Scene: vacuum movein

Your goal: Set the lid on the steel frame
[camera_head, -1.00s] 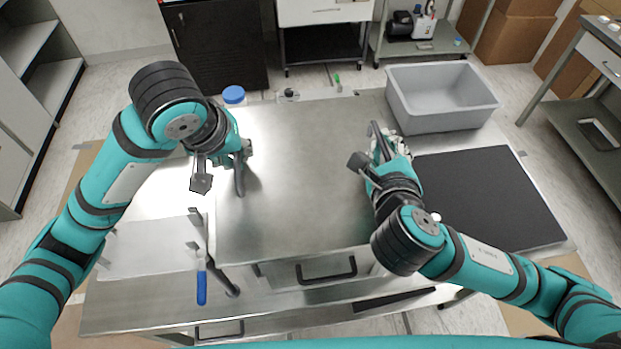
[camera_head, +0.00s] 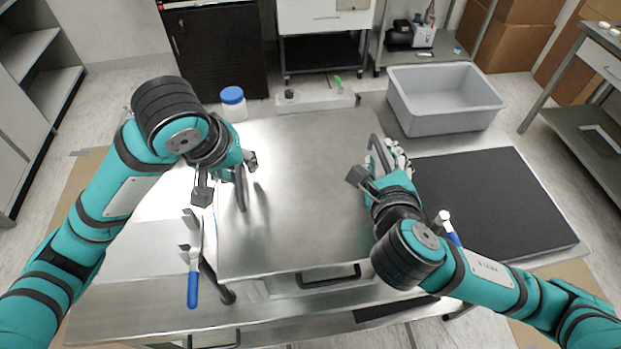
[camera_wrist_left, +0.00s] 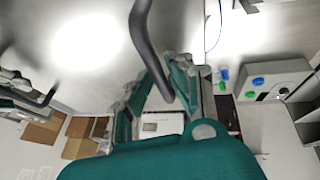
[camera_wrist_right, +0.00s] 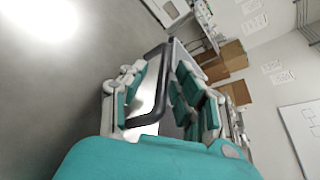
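The lid (camera_head: 300,180) is a broad flat steel plate with a dark upright handle at its left and right sides. My left gripper (camera_head: 241,170) is at the left handle, which passes between its fingers in the left wrist view (camera_wrist_left: 165,80). My right gripper (camera_head: 378,165) is at the right handle; in the right wrist view (camera_wrist_right: 155,90) that handle lies between its fingers. Both appear shut on the handles, though finger contact is partly hidden. The steel frame (camera_head: 272,287) shows only as a front strip below the lid. I cannot tell whether lid and frame touch.
Blue-handled clamps (camera_head: 193,288) stand left of the lid; another blue handle (camera_head: 450,230) shows beside my right arm. A black mat (camera_head: 490,200) and grey bin (camera_head: 445,118) are at right. A blue-capped jar (camera_head: 233,105) and pale tray (camera_head: 315,103) stand behind.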

